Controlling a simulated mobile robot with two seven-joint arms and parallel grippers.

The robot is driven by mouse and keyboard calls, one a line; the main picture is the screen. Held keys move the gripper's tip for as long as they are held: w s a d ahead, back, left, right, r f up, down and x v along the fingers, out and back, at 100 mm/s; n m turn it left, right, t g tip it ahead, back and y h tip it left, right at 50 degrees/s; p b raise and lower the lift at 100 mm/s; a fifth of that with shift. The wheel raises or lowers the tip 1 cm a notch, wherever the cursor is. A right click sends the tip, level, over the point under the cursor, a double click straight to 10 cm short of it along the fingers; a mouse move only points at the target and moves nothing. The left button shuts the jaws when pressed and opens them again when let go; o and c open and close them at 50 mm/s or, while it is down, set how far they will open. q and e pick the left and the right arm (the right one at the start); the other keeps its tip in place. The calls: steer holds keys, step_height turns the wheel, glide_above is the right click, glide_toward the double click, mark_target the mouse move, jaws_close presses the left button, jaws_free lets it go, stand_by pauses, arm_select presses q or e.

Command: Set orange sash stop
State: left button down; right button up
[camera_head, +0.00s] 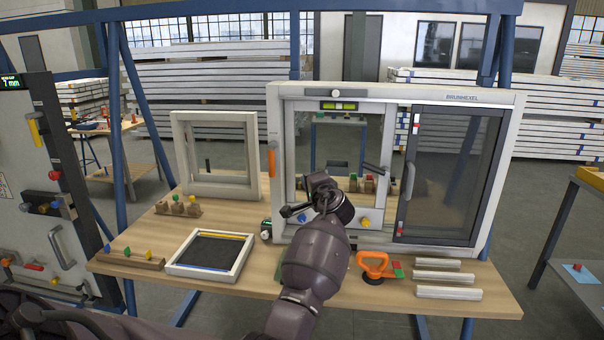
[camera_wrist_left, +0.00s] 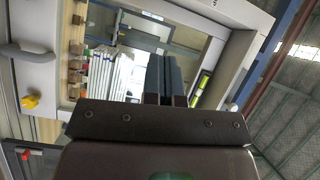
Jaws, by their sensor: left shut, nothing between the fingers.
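The orange sash stop seems to be the upright orange piece (camera_head: 272,159) on the left post of the white window frame (camera_head: 517,150); I cannot confirm this. My left gripper (camera_head: 322,192) is in front of the left pane, right of and below the orange piece and apart from it. In the left wrist view the fingers (camera_wrist_left: 166,80) are closed together with nothing between them. They point towards the pane opening. My forearm hides part of the frame's lower edge. I cannot make out the orange piece in the left wrist view. My right gripper is not in view.
A dark handle (camera_head: 376,169) and coloured knobs (camera_head: 365,222) sit near the pane. An orange suction lifter (camera_head: 374,266) and white profiles (camera_head: 448,292) lie on the wooden bench (camera_head: 380,297). A black-lined tray (camera_head: 210,250) and small empty frame (camera_head: 222,190) stand left.

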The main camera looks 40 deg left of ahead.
arm_select(q)
steer(key=shift+s+d+f+m+g+y, duration=0.15)
steer(key=shift+s+m+g+y, duration=0.3)
steer(key=shift+g, duration=0.25)
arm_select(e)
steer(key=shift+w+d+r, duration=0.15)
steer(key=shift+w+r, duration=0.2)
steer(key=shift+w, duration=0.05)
